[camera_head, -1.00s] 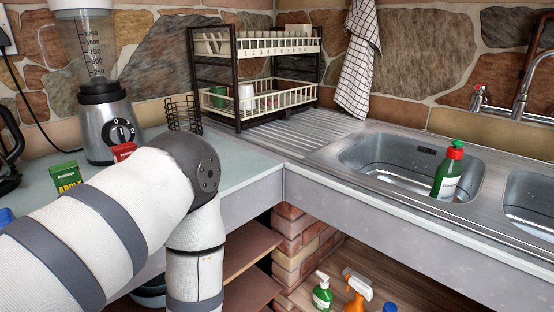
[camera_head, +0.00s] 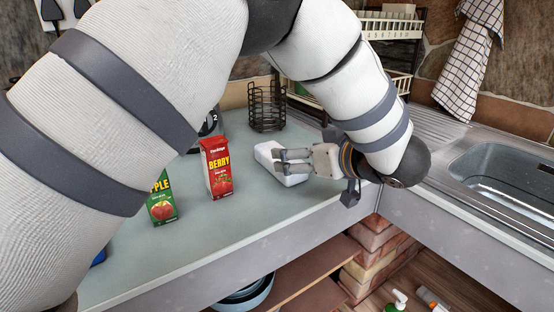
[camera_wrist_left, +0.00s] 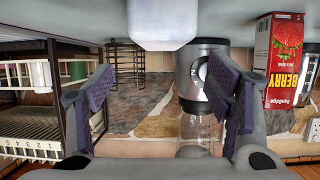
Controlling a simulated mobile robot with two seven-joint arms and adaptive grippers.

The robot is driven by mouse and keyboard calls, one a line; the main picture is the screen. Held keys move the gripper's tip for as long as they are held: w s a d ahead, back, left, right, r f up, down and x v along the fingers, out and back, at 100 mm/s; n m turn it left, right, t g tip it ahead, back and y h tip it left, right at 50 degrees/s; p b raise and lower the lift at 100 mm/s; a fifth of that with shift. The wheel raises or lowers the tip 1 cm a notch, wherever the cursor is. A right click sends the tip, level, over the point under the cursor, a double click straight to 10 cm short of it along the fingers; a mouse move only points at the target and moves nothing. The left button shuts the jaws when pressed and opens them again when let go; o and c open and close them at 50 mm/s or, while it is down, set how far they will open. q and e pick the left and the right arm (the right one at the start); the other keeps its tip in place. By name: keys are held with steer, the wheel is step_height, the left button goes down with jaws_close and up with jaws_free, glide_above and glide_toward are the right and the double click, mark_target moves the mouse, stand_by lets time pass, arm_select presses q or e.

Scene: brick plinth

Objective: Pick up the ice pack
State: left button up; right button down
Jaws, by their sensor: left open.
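The ice pack (camera_head: 266,153) looks like a small white block with rounded edges, lying on the grey-green counter (camera_head: 250,205). My left gripper (camera_head: 280,162) reaches in from the right at the pack, and its fingers cover part of it in the head view. In the wrist view, which is upside down, the ice pack (camera_wrist_left: 163,22) shows at the top centre. The two fingers of the left gripper (camera_wrist_left: 160,85) are spread wide with nothing between them. I cannot tell whether they touch the pack. My right gripper is not in view.
A red berry carton (camera_head: 217,168) and a green apple carton (camera_head: 162,200) stand left of the pack. A black wire basket (camera_head: 267,108) is behind it, near a mostly hidden blender. The sink (camera_head: 500,165) is at right. The counter's front edge is close.

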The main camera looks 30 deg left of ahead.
mark_target(263, 154)
arm_select(q)
steer(key=x, duration=0.7)
steer(key=shift+a+f, duration=0.2)
steer(key=shift+f, duration=0.35)
steer(key=shift+d+r, duration=0.1)
steer(key=c, duration=1.5)
